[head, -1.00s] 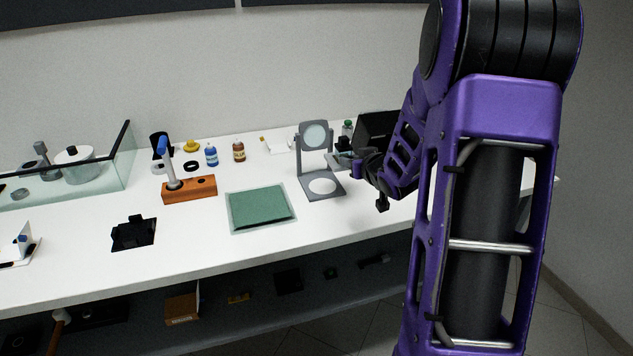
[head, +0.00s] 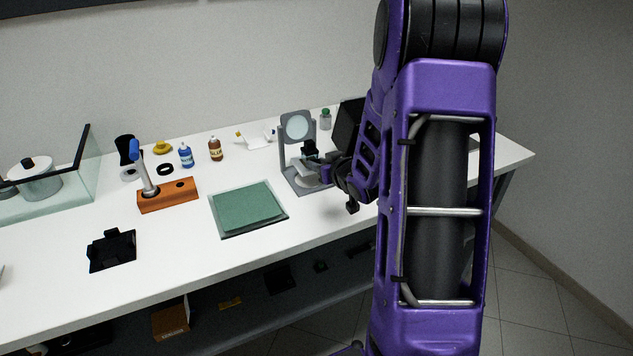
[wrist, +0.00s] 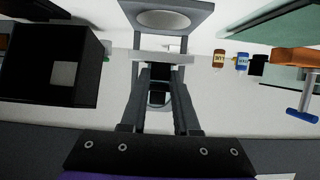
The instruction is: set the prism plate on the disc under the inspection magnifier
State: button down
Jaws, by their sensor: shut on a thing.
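The inspection magnifier (head: 297,126) is a grey frame with a round lens, standing at the back right of the bench. The pale disc (head: 305,179) lies on its base, partly hidden by my gripper (head: 324,166). In the wrist view the disc (wrist: 166,18) shows at the top, beyond my fingers. My gripper (wrist: 159,70) is shut on what looks like the prism plate (wrist: 160,57), a light grey bar seen nearly edge-on across the fingertips. It is held at the magnifier, under or beside the lens. I cannot tell whether it touches the disc.
A black box (head: 347,127) stands close to my wrist, also large in the wrist view (wrist: 50,65). A green mat (head: 247,210) lies left of the magnifier. An orange block (head: 167,195) with a blue-handled tool and bottles (head: 215,149) stand further left. The front bench right of the mat is clear.

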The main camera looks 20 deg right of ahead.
jog(key=shift+f+b, duration=0.35)
jog(key=shift+f, duration=1.9)
jog(key=shift+f+b, duration=0.3)
jog(key=shift+b, duration=0.05)
jog(key=c, duration=0.7)
grip_release()
jog(key=shift+o, duration=0.2)
jog(key=shift+r, duration=0.2)
jog(key=shift+r+p, duration=0.25)
jog(key=shift+p, duration=0.25)
jog(key=v, duration=1.2)
jog(key=shift+f+p, duration=0.1)
jog(key=shift+p, duration=0.3)
